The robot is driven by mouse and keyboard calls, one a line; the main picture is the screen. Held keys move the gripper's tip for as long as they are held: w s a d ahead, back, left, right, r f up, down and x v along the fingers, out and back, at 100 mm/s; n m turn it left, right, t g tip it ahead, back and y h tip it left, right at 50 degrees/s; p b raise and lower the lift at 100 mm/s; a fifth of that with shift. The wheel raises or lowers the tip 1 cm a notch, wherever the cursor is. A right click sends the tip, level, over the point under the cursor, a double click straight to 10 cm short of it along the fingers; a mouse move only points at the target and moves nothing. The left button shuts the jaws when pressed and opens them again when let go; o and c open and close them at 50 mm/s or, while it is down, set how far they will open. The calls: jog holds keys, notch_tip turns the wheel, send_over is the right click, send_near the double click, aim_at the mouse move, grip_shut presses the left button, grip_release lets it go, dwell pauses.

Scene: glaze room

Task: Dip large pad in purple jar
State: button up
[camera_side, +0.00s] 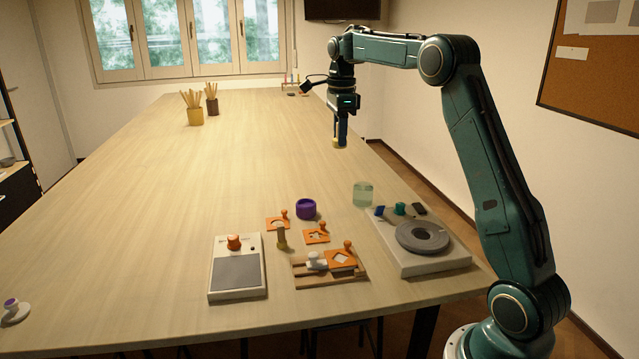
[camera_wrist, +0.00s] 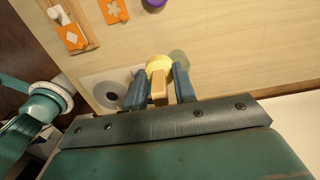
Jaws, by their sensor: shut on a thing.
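The large pad (camera_wrist: 159,64), a round yellow pad on a wooden handle, is held between the two blue fingers of my gripper (camera_side: 341,134). In the side view the pad (camera_side: 340,144) hangs below the fingers, well above the table. My gripper (camera_wrist: 159,86) is shut on the handle in the wrist view. The purple jar (camera_side: 306,209) stands open-topped on the table, nearer the side camera and left of the pad in that view. It is cut off at the top edge of the wrist view (camera_wrist: 153,3). The jar's inside cannot be made out.
A greenish glass jar (camera_side: 363,194) stands right of the purple jar. Orange stencils (camera_side: 316,236), a small yellowish pad (camera_side: 282,238), a grey-topped device (camera_side: 236,274) and a turntable unit (camera_side: 422,237) are close by. The table's far middle is clear.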

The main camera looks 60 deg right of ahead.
dwell(0.4)
send_over(306, 207)
notch_tip(306, 207, down, 12)
jog(key=shift+r, duration=0.15)
jog(key=shift+f, duration=1.55)
jog(key=shift+f, duration=0.9)
jog(key=shift+f, duration=0.3)
